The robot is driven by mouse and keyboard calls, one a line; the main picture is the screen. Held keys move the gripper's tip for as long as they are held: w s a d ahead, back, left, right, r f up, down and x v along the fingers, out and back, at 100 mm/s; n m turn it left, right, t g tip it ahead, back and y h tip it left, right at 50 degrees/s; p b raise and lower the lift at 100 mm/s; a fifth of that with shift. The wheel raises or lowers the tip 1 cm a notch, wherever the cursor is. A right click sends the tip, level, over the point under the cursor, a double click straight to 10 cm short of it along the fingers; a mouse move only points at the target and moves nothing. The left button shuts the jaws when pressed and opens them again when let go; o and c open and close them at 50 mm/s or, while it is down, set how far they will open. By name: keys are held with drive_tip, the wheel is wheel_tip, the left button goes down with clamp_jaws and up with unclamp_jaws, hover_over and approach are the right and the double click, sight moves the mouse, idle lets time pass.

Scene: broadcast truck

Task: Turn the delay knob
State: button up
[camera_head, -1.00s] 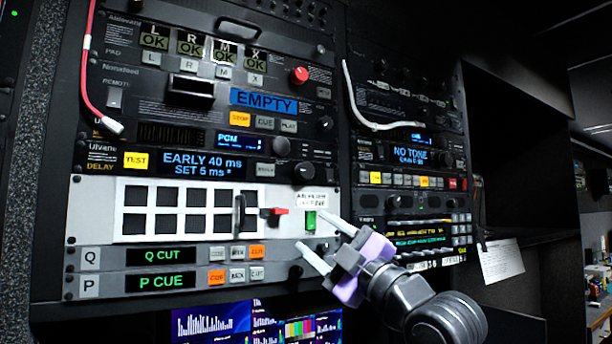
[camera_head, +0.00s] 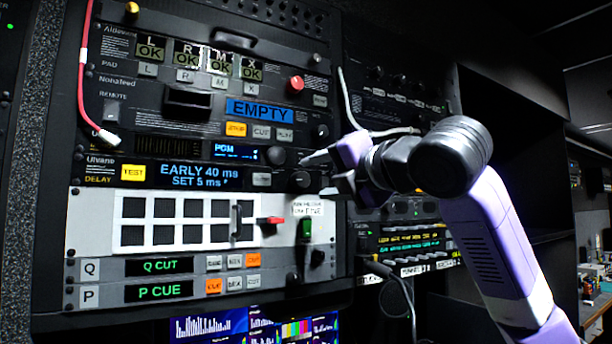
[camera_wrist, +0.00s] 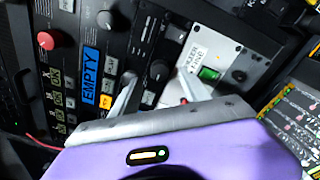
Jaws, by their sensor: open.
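The delay unit has a blue-lit display (camera_head: 199,176) reading "EARLY 40 ms SET 5 ms" and a yellow TEST button (camera_head: 133,173). Its black round delay knob (camera_head: 301,181) sits at the unit's right end. My gripper (camera_head: 314,174) is open and empty, just right of this knob, its fingers pointing left at the rack. In the wrist view a dark knob (camera_wrist: 160,70), apparently the delay knob, shows between the two spread fingertips (camera_wrist: 157,80). Whether a finger touches it I cannot tell.
Another dark knob (camera_head: 276,155) sits close above on the PGM unit. A white cable (camera_head: 352,105) hangs beside the arm, and a red cable (camera_head: 82,80) at far left.

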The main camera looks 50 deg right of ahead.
sight(305, 180)
drive_tip(key=shift+p+x, duration=0.85)
drive_tip(key=shift+x, duration=1.8)
clamp_jaws()
